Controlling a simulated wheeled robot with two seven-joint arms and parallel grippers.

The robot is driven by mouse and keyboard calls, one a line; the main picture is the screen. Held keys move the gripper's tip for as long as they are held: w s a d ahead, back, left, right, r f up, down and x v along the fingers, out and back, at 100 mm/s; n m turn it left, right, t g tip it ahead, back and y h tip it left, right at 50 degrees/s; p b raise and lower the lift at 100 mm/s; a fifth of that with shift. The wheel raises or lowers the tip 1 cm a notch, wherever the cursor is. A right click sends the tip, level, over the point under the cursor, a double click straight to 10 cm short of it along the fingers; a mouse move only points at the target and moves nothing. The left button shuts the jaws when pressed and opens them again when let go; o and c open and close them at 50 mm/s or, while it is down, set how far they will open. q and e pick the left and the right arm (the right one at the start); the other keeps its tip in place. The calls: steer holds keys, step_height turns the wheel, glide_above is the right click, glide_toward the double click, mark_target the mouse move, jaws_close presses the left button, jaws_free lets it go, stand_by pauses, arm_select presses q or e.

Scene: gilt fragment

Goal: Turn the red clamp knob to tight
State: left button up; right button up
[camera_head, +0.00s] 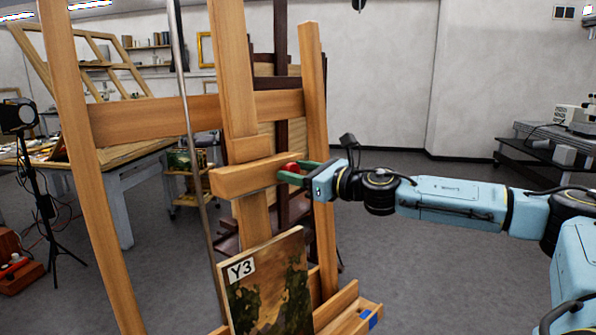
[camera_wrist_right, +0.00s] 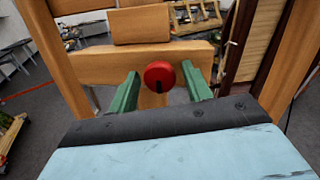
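The red clamp knob (camera_head: 292,168) is on the wooden easel (camera_head: 236,70), at the right part of its short horizontal block (camera_head: 245,179). In the right wrist view the red clamp knob (camera_wrist_right: 159,74) is round, with a dark mark at its lower edge. My right gripper (camera_head: 290,174) reaches in from the right. Its green fingers stand open on both sides of the knob in the right wrist view (camera_wrist_right: 161,88), with a visible gap on each side. Whether the fingertips reach past the knob's face is hard to tell. My left gripper is not in view.
A painting marked Y3 (camera_head: 268,285) rests on the easel's lower ledge (camera_head: 350,309). A thin metal rod (camera_head: 187,110) runs down in front of the easel. A lamp on a tripod (camera_head: 20,116) and a table (camera_head: 115,178) stand left. The floor right of the easel is clear.

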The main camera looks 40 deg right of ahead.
steer(key=c, duration=0.8)
